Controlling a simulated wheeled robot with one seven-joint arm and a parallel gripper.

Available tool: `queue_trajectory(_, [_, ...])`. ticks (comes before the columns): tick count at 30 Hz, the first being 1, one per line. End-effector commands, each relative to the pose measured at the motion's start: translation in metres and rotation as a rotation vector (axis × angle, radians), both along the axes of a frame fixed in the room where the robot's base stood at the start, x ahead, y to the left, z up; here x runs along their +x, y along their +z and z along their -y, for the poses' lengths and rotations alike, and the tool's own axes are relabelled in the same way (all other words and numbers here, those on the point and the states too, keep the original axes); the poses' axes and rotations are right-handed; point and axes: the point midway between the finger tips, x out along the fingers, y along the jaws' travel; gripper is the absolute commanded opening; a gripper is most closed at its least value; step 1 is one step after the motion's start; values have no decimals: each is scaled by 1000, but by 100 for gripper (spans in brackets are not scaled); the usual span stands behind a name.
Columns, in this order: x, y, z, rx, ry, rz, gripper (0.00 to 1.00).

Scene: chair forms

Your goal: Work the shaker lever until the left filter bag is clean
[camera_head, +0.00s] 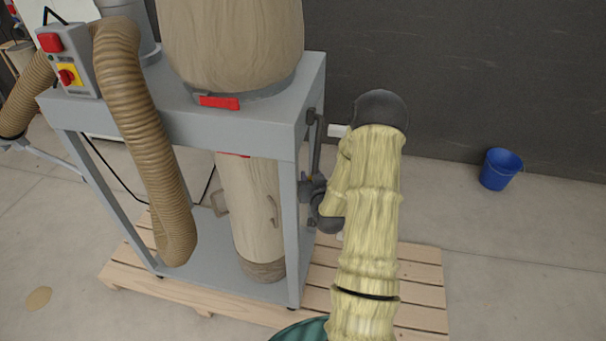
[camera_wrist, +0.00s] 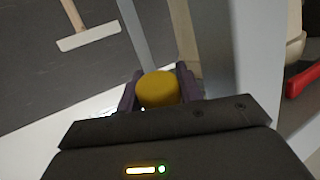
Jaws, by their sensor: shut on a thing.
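A large beige filter bag (camera_head: 235,40) stands on top of the grey machine frame, held by a band with a red latch (camera_head: 219,102). Its top is out of view, and I cannot tell whether it is the left one. The shaker lever (camera_head: 316,145) shows as a dark bar at the frame's right side. In the wrist view, my gripper (camera_wrist: 158,90) is shut on a round yellow knob (camera_wrist: 159,88), with a dark finger on each side. In the head view, my gripper (camera_head: 309,188) is beside the right post, partly hidden by my wrist.
A lower collection bag (camera_head: 252,215) hangs inside the frame (camera_head: 200,122). A ribbed hose (camera_head: 150,130) and a switch box (camera_head: 66,62) are at the left. The machine stands on a wooden pallet (camera_head: 420,275). A blue bucket (camera_head: 500,169) stands on open floor at the right.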

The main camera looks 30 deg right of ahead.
Motion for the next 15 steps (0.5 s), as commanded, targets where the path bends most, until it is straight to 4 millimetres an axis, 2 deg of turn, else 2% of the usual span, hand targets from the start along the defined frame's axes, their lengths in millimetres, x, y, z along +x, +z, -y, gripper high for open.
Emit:
queue_trajectory(10, [-2, 2, 2, 5, -7, -3, 0])
queue_trajectory(11, [-2, 2, 2, 5, -7, -3, 38])
queue_trajectory(14, [-2, 1, 2, 5, -7, -3, 57])
queue_trajectory(15, [-2, 1, 2, 5, -7, -3, 57])
